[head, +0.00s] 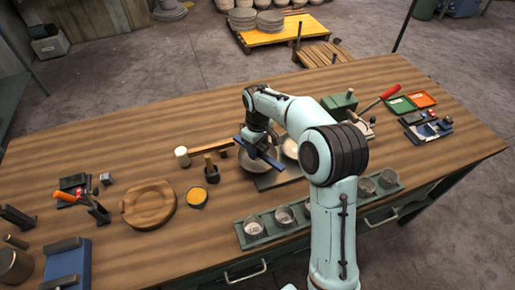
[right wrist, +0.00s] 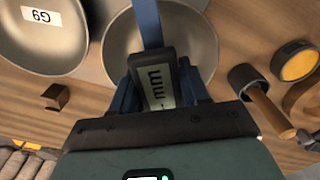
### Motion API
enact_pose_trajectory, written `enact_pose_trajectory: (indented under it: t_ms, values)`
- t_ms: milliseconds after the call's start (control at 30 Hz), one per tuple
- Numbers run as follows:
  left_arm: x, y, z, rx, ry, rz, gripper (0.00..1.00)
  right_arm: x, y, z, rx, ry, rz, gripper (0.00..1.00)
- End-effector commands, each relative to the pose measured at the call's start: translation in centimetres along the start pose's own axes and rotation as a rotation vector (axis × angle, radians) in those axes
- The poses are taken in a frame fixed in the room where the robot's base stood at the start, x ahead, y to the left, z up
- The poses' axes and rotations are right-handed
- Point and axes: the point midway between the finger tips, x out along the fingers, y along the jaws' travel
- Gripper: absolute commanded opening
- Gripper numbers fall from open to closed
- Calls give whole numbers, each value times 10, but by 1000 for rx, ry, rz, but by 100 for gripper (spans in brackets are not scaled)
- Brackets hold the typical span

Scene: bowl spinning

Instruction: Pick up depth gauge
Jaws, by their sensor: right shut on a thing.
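The depth gauge is a dark block with a pale face marked "mm" (right wrist: 160,86) and a blue bar (right wrist: 148,22) in the right wrist view. My right gripper (head: 259,147) is shut on it, with a finger on each side of the block. The gauge's blue bar (head: 268,161) shows over a metal bowl (head: 247,166) in the head view. The same bowl shows behind the gauge in the right wrist view (right wrist: 118,42). I cannot tell whether the gauge touches the bowl. My left gripper is not in view.
A second bowl (head: 291,148) stands beside the first; its label reads G9 in the right wrist view (right wrist: 40,16). A tray of cups (head: 268,231) lies in front.

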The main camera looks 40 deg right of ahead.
Motion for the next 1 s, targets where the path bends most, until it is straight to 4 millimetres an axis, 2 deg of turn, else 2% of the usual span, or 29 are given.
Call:
enact_pose_trajectory:
  t_ms: [267, 733, 900, 1000]
  values:
    - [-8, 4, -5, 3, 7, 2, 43, -41, 1, -2, 0, 9, 3, 0]
    - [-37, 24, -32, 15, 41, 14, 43, -161, 1, -3, 0, 11, 3, 0]
    - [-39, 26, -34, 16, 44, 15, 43, -185, 0, -2, 0, 7, 3, 0]
    - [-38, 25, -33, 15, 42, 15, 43, -187, 1, -1, 1, 1, 2, 0]
